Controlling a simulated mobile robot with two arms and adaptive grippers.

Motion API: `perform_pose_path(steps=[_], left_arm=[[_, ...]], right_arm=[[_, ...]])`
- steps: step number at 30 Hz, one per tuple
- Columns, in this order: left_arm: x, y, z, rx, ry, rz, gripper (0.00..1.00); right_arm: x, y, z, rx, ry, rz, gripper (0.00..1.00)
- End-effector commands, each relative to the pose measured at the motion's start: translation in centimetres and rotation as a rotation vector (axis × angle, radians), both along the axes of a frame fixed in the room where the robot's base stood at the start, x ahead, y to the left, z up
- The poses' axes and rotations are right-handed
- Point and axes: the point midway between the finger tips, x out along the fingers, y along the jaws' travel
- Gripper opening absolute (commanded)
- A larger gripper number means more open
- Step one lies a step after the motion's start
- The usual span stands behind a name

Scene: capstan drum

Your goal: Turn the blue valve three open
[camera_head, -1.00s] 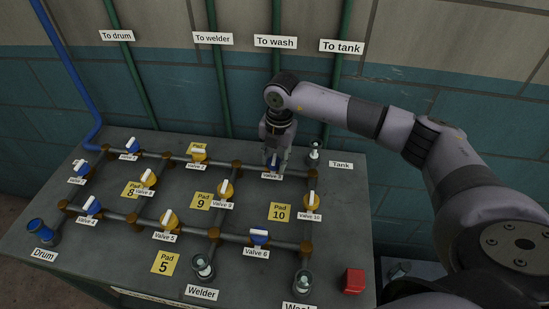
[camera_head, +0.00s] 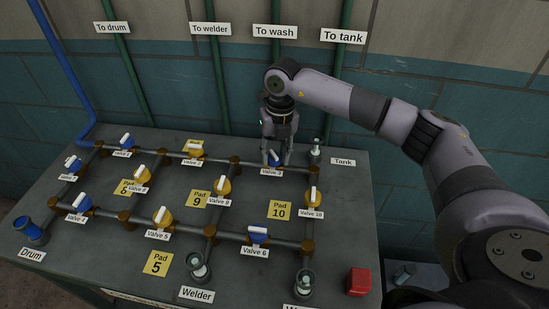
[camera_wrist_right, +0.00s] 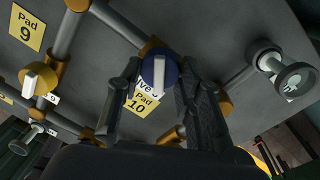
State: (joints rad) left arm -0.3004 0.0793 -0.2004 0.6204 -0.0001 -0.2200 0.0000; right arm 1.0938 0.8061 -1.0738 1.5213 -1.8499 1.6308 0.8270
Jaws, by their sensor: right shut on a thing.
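Blue valve three (camera_head: 275,159) sits on the back pipe at the right, with its label below it. My right gripper (camera_head: 277,158) reaches down over it from above, one finger on each side, and is shut on it. In the right wrist view the blue knob (camera_wrist_right: 170,74) with its white handle lies between the dark fingertips (camera_wrist_right: 158,72). The label under the knob is partly covered in that view. My left gripper is not in view.
Yellow valve 10 (camera_head: 313,196) stands in front, to the right. The Tank fitting (camera_head: 315,150) rises close to the right of the gripper. Blue valve 6 (camera_head: 258,234) and several other valves stand on the pipes. A red block (camera_head: 357,281) is at the front right.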

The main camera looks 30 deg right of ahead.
Motion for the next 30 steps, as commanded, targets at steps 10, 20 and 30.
perform_pose_path(steps=[10,20,30], left_arm=[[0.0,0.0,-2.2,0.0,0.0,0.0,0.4],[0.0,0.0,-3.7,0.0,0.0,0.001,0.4],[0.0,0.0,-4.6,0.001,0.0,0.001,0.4]], right_arm=[[0.1,-0.1,-0.2,0.0,-0.001,0.329,0.06],[0.2,-0.2,-0.1,0.0,-0.003,0.632,0.06],[0.3,-0.3,0.0,-0.002,-0.003,0.855,0.06]])
